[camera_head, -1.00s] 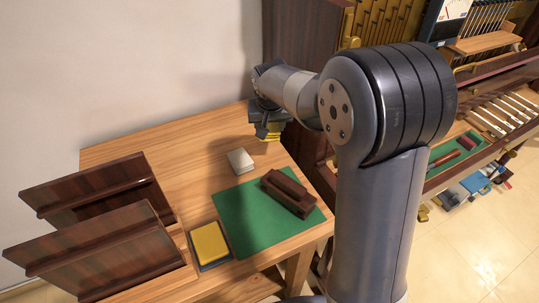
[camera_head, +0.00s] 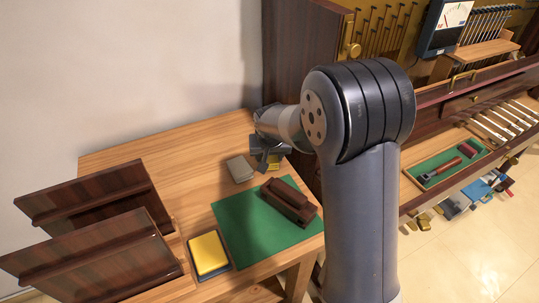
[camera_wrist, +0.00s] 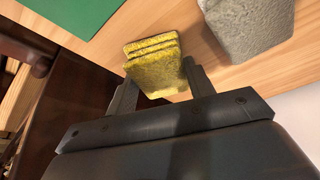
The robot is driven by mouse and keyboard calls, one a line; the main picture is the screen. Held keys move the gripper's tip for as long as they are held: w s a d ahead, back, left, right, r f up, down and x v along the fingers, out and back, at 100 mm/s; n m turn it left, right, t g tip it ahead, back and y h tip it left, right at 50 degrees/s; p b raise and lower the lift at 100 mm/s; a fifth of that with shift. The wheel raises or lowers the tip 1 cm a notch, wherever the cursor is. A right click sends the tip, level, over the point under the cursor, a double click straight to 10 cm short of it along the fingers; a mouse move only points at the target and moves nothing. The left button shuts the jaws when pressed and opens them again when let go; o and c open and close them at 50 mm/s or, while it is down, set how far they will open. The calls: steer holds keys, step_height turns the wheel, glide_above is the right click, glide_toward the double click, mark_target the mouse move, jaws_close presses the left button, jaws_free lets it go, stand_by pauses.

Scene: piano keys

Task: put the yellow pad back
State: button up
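A yellow layered pad (camera_wrist: 152,62) lies between the two fingers of my gripper (camera_wrist: 160,80) in the wrist view. The fingers appear to touch its sides, and it looks held. In the head view my gripper (camera_head: 270,158) is low over the right part of the wooden table, with a little yellow showing at it. Another flat yellow slab (camera_head: 208,253) lies on a dark blue-grey tray (camera_head: 224,269) at the table's front. A grey pad (camera_head: 240,169) lies just left of my gripper; it also shows in the wrist view (camera_wrist: 250,28).
A green mat (camera_head: 240,232) bears a dark wooden block (camera_head: 289,200). Two dark wooden slatted stands (camera_head: 95,195) fill the table's left. A dark wooden cabinet (camera_head: 300,60) rises behind my gripper. The table (camera_head: 180,160) is clear between the stands and grey pad.

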steer(key=o, duration=0.5)
steer(key=shift+c, duration=0.2)
steer(key=shift+s+r, duration=0.1)
steer(key=shift+r, duration=0.5)
steer(key=p+v, duration=0.1)
steer(key=v, duration=1)
